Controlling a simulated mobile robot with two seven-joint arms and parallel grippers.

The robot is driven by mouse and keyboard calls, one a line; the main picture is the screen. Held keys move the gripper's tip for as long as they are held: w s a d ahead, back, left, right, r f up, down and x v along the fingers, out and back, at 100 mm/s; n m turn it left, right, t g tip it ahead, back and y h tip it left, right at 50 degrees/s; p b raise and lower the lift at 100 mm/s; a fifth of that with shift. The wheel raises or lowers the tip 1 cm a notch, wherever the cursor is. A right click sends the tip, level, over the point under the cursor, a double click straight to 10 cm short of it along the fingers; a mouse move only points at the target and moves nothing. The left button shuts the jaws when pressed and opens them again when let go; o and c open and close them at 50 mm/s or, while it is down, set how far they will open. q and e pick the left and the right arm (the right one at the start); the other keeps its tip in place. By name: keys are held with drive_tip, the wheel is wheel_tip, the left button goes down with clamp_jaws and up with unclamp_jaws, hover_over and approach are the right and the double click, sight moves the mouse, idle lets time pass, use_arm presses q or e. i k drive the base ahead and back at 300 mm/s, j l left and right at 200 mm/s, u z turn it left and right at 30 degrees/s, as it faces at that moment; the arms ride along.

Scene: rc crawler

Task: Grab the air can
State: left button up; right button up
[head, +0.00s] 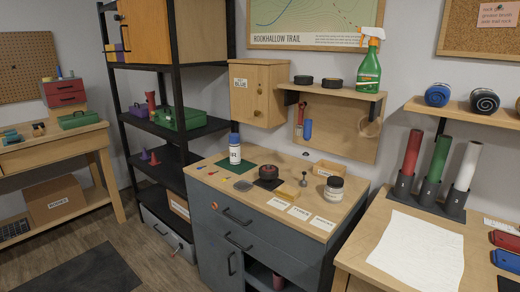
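A blue and white can (235,148), which looks like the air can, stands upright at the back left of the grey cabinet's wooden top (310,220). Its label is too small to read surely. Nothing touches it that I can see. Neither of my grippers shows in the head view.
A wooden wall cabinet (260,92) hangs above the can. A black shelf rack (172,130) stands left; a workbench with paper (415,249) is right.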

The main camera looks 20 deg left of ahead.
sight(234, 138)
drive_tip(key=j+z, duration=1)
drive_tip(key=j, duration=2.35)
drive_tip(key=j+z, duration=0.2)
drive_tip(key=j, duration=0.65)
drive_tip(key=k+j+z, duration=0.2)
drive_tip(key=j, duration=0.65)
drive_tip(key=i, duration=0.1)
